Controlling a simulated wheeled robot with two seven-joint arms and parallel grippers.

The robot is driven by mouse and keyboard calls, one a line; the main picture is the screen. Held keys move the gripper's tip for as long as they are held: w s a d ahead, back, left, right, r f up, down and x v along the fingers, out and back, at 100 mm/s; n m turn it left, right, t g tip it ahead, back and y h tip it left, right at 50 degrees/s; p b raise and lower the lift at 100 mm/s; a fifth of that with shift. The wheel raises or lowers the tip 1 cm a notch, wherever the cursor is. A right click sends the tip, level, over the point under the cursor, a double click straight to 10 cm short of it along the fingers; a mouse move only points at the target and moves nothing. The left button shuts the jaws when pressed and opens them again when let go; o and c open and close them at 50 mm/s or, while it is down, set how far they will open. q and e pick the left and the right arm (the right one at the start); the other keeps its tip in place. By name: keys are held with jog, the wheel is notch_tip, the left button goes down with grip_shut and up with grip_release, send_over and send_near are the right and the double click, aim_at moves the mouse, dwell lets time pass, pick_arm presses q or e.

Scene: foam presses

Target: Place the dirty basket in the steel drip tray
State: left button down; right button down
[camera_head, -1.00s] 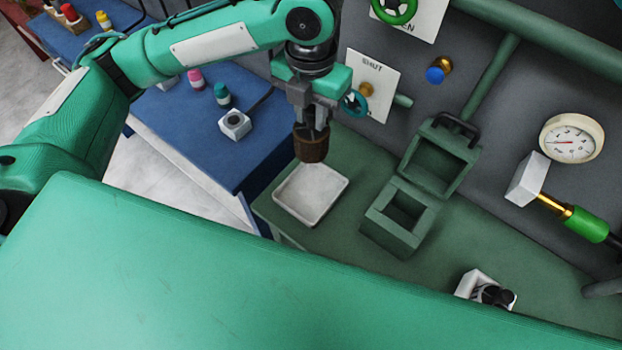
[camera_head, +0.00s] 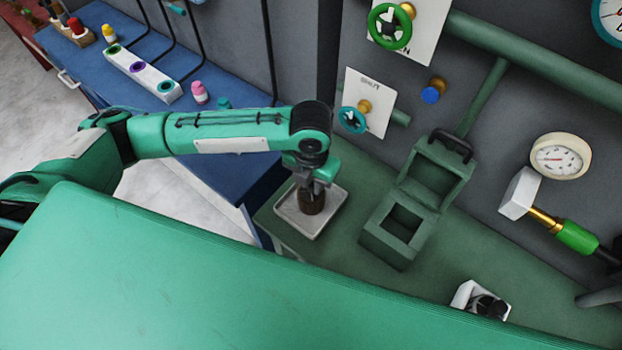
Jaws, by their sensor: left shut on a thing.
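The dirty basket (camera_head: 312,203) is a small dark brown cylinder. My left gripper (camera_head: 313,188) is shut on its top and holds it upright. The basket is over the steel drip tray (camera_head: 335,215), a shallow pale square tray on the green bench. It shows inside the tray's outline, low down; I cannot tell whether its bottom touches the tray floor. The gripper and wrist hide the back part of the tray. My right gripper is not in view.
Right of the tray stands a green press box (camera_head: 402,225) with its lid open. A white holder with a black part (camera_head: 482,302) is at the front right. Valve wheels, pipes and a gauge (camera_head: 560,157) are on the back wall. A blue bench (camera_head: 225,145) adjoins on the left.

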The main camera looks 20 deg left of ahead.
pick_arm(q)
jog(key=shift+f, duration=0.15)
jog(key=shift+f, duration=0.1)
jog(key=c, duration=1.2)
grip_release()
jog(key=shift+c, duration=0.2)
notch_tip(320, 180, up, 12)
jog(key=b, duration=0.2)
jog(key=shift+b, duration=0.35)
